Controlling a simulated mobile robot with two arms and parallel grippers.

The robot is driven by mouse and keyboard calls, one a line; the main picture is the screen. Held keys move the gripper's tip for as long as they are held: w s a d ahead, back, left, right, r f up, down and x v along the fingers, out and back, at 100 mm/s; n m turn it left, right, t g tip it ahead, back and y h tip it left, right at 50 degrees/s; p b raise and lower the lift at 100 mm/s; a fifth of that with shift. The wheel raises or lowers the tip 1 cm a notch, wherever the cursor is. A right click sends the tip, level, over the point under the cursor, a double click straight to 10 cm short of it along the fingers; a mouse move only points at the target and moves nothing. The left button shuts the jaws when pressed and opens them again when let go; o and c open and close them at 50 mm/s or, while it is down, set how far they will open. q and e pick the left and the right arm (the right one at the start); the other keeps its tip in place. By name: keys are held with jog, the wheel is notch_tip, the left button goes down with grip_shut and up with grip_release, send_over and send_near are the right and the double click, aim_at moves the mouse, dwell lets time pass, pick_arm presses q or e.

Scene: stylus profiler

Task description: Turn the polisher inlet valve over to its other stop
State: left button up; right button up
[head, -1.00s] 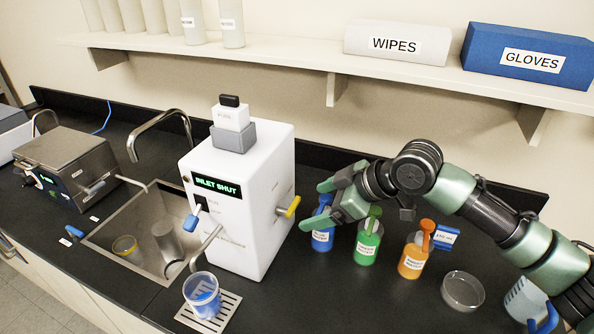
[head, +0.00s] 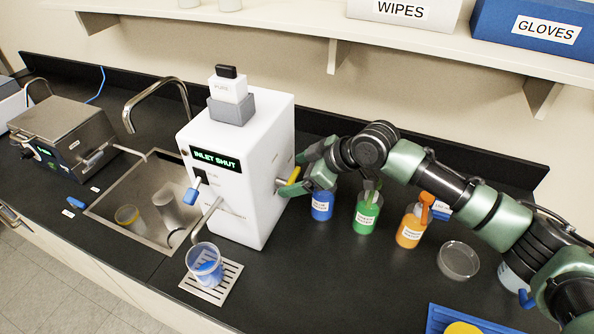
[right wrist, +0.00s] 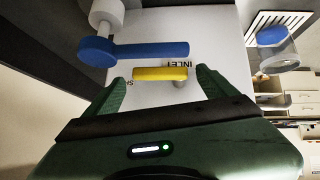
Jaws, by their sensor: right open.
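The white polisher (head: 235,185) stands right of the sink, and its display (head: 215,159) reads INLET SHUT. Its inlet valve has a yellow handle (head: 294,175) on the right side face. My right gripper (head: 299,177) is open at that handle. In the right wrist view, the yellow handle (right wrist: 150,73) lies crosswise between the spread fingers of the right gripper (right wrist: 161,82), with a gap at each side. INLET lettering shows beside the handle, partly covered. My fingers partly hide the handle in the head view. My left gripper is not in view.
Blue (head: 321,205), green (head: 367,215) and orange (head: 411,228) bottles stand right of the polisher, close under my right arm. A clear dish (head: 459,260) lies farther right. A beaker (head: 205,262) stands on the drip grate. A blue bar (right wrist: 150,50) is close above the yellow handle in the wrist view.

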jog(key=shift+s, duration=0.15)
jog(key=shift+c, duration=0.9)
jog(key=c, duration=1.2)
jog(key=shift+o, duration=0.2)
jog(key=o, duration=1.3)
jog(key=shift+o, duration=0.2)
jog(key=shift+d, duration=0.1)
jog(key=shift+s+d+r, duration=0.1)
jog(key=shift+d+r, duration=0.15)
jog(key=shift+r, duration=0.05)
jog(key=b+v, duration=0.2)
jog(key=v, duration=0.4)
jog(key=shift+d, duration=0.1)
jog(key=shift+s+d+r, duration=0.1)
jog(key=shift+s+r, duration=0.05)
jog(key=shift+r, duration=0.15)
